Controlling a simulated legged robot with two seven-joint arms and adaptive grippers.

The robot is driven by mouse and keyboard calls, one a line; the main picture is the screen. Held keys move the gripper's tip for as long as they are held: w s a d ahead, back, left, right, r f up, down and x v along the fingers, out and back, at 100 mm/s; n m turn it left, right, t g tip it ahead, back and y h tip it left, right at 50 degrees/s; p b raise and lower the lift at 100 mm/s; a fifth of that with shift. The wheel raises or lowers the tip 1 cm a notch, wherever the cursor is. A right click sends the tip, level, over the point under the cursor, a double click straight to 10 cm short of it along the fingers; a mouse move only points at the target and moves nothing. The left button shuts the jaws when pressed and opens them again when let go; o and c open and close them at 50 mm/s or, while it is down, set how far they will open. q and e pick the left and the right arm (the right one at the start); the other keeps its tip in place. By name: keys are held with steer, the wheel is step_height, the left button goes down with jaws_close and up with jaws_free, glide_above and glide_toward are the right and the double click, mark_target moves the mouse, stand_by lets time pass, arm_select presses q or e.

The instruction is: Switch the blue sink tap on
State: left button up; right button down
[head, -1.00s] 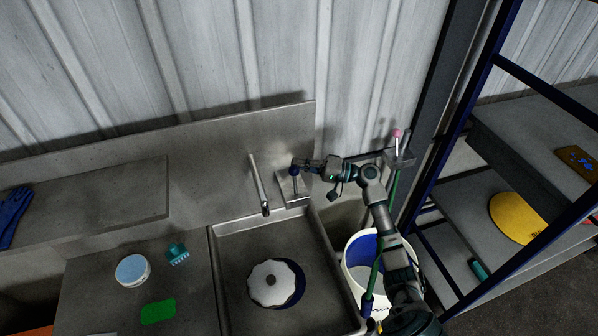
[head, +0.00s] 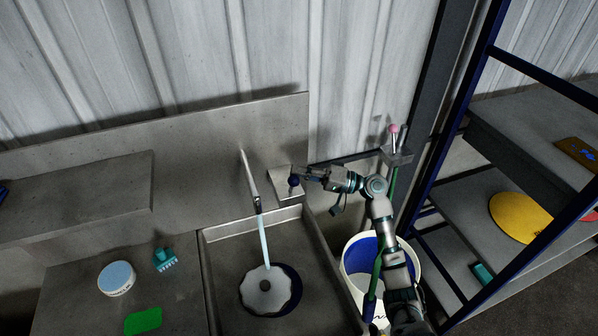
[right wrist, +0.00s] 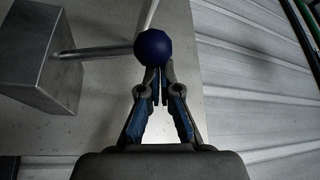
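The blue sink tap's ball knob (head: 293,182) stands on a thin lever at the metal block (head: 284,181) behind the sink's right side. It also shows in the right wrist view (right wrist: 153,46). My right gripper (head: 303,177) is at the knob. In the right wrist view its two fingers (right wrist: 157,72) are shut together, tips right at the ball, with the ball beyond them, not visibly between them. The metal spout (head: 249,178) leans over the sink (head: 220,255). A light blue stream of water (head: 263,240) runs from it. My left gripper is not in view.
A white scalloped part (head: 268,290) lies in the sink under the stream. A round tub (head: 117,278), teal brush (head: 164,260) and green sponge (head: 143,320) lie on the left counter. A white bucket (head: 352,257) and blue-framed shelf (head: 430,205) stand at right.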

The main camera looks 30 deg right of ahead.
steer(key=shift+s+a+f, duration=0.1)
steer(key=shift+f, duration=0.15)
stand_by(0.4)
steer(key=v, duration=1.2)
steer(key=shift+d, duration=0.2)
steer(key=shift+r, duration=0.1)
